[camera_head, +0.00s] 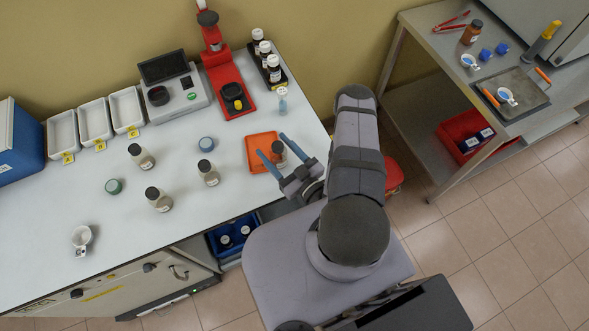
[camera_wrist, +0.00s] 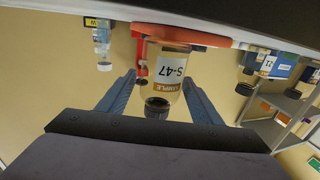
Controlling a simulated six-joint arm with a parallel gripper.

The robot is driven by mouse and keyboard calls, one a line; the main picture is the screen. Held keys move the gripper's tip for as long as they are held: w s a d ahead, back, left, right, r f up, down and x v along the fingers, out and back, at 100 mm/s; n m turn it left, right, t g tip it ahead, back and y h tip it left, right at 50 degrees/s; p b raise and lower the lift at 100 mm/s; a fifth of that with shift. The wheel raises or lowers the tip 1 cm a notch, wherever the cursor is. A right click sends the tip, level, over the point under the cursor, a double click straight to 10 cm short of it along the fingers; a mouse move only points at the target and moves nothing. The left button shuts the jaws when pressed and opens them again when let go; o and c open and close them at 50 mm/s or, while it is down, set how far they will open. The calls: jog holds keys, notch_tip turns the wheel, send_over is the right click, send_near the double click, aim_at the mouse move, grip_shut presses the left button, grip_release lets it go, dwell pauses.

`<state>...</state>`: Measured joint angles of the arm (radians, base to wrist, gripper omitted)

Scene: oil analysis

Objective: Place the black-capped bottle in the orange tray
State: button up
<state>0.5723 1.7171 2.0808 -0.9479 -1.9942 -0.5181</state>
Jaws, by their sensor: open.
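The orange tray (camera_head: 257,142) lies on the white bench near its right end. A clear bottle with a black cap (camera_head: 280,147) and an "S-47" sample label stands upright at the tray's right part. In the upside-down wrist view, the bottle (camera_wrist: 168,72) has its base against the tray (camera_wrist: 205,37) and its cap toward the camera. My gripper (camera_head: 270,144) is open, with its blue fingers on either side of the bottle and gaps beside it. Other black-capped bottles stand on the bench: one (camera_head: 141,156), another (camera_head: 209,173) and a third (camera_head: 158,199).
A teal lid (camera_head: 206,144) and a green lid (camera_head: 114,186) lie on the bench. A red instrument (camera_head: 222,72), a scale (camera_head: 177,91) and a black bottle rack (camera_head: 283,82) stand behind. A small vial (camera_head: 282,100) is behind the tray. The bench's front left is mostly clear.

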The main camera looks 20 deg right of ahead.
aim_at(284, 158)
jog(key=shift+b+v, duration=1.85)
jog(key=shift+v, duration=2.3)
jog(key=shift+s+d, duration=0.2)
jog(key=shift+s, duration=0.35)
